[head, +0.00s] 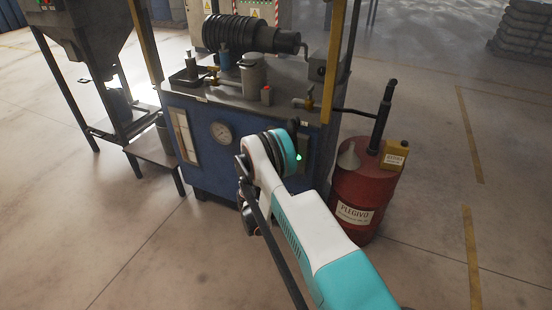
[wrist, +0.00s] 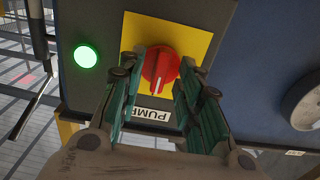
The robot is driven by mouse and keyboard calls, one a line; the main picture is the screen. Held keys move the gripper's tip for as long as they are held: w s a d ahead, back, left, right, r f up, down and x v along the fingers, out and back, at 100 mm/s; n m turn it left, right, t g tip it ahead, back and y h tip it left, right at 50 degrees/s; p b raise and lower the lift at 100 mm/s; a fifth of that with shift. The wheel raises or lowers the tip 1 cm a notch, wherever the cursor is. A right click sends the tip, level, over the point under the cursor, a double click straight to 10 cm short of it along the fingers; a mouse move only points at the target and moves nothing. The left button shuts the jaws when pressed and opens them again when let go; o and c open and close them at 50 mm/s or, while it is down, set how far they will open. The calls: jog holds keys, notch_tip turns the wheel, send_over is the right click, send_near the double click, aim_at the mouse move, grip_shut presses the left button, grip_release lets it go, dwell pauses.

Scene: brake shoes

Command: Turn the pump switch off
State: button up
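The pump switch (wrist: 161,68) is a red rotary knob on a yellow square plate (wrist: 190,30), in the wrist view. Its pointer ridge runs nearly up and down in that picture, slightly tilted. A white PUMP label (wrist: 150,114) shows upside down below it. My gripper (wrist: 163,60) has its two green-padded fingers apart, one on each side of the knob. I cannot tell whether the pads touch it. A green lamp (wrist: 87,56) is lit left of the plate. In the head view my arm hides the switch and gripper; the green lamp (head: 299,157) shows beside it.
The blue machine cabinet (head: 205,112) carries a round gauge (head: 222,132) and a worktop with a valve and containers. A red drum (head: 360,200) with a funnel stands close to the right of my arm. Open floor lies farther right.

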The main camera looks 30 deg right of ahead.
grip_shut()
jog(key=shift+n, duration=8.9)
